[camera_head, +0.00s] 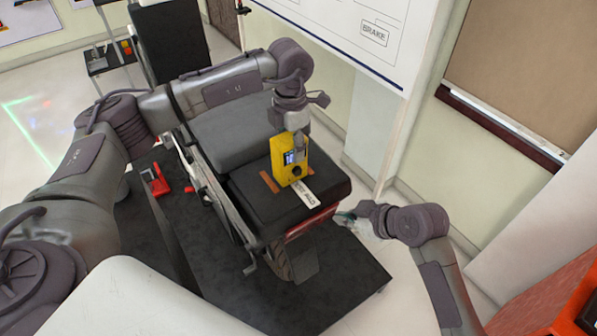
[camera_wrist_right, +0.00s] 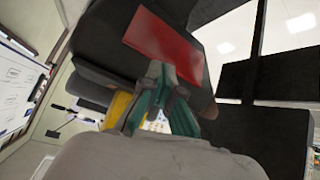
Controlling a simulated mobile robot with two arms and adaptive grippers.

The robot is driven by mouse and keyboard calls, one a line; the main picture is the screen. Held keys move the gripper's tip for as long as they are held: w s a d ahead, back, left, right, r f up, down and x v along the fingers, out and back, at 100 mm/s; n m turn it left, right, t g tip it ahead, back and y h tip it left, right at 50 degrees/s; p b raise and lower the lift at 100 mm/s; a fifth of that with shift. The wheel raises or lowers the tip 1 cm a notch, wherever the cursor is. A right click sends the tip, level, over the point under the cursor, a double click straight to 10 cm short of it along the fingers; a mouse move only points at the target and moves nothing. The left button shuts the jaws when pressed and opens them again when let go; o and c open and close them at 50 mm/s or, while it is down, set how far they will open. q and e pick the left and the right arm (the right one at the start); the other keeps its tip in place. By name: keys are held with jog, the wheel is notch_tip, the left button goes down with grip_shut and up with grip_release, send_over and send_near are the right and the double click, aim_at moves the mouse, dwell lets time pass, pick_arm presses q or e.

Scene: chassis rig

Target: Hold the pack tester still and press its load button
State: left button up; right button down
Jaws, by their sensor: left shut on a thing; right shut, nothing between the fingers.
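The yellow pack tester (camera_head: 283,166) stands upright on the black seat cushion, with a small lit screen (camera_head: 290,157) and a round black part (camera_head: 296,171) on its front. I cannot tell if that part is the load button. My left gripper (camera_head: 299,150) comes down from above and is shut on the tester's upper part. My right gripper (camera_head: 345,218) is shut and empty, low at the right of the seat and apart from the tester. Its teal fingers also show in the right wrist view (camera_wrist_right: 157,95), with a yellow patch beside them that I cannot identify for sure.
A white label (camera_head: 305,192) and orange strips (camera_head: 268,181) lie on the cushion (camera_head: 250,190) by the tester. A red panel (camera_wrist_right: 165,45) shows close beyond my right fingers. A red tool (camera_head: 155,181) lies on the dark platform (camera_head: 345,275). An orange bin (camera_head: 550,300) stands at lower right.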

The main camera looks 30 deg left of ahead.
aim_at(297, 171)
notch_tip(297, 171, up, 6)
jog(key=s+a+n, duration=0.2)
jog(key=n, duration=0.1)
jog(key=shift+s+a+g+y, duration=0.15)
jog(key=shift+s+g+y, duration=0.15)
jog(key=shift+g, duration=0.1)
jog(key=shift+f, duration=0.1)
jog(key=shift+w+a, duration=0.75)
jog(key=shift+a, duration=0.5)
jog(key=shift+w+a, duration=0.8)
jog(key=shift+a, duration=0.45)
jog(key=shift+w+a, duration=0.75)
jog(key=shift+a, duration=0.5)
jog(key=shift+a, duration=0.1)
jog(key=shift+w+a, duration=0.15)
jog(key=shift+a, duration=0.15)
jog(key=shift+w+a, duration=0.3)
jog(key=shift+a, duration=0.15)
jog(key=shift+d, duration=0.1)
jog(key=shift+s+d, duration=0.5)
jog(key=shift+d, duration=0.25)
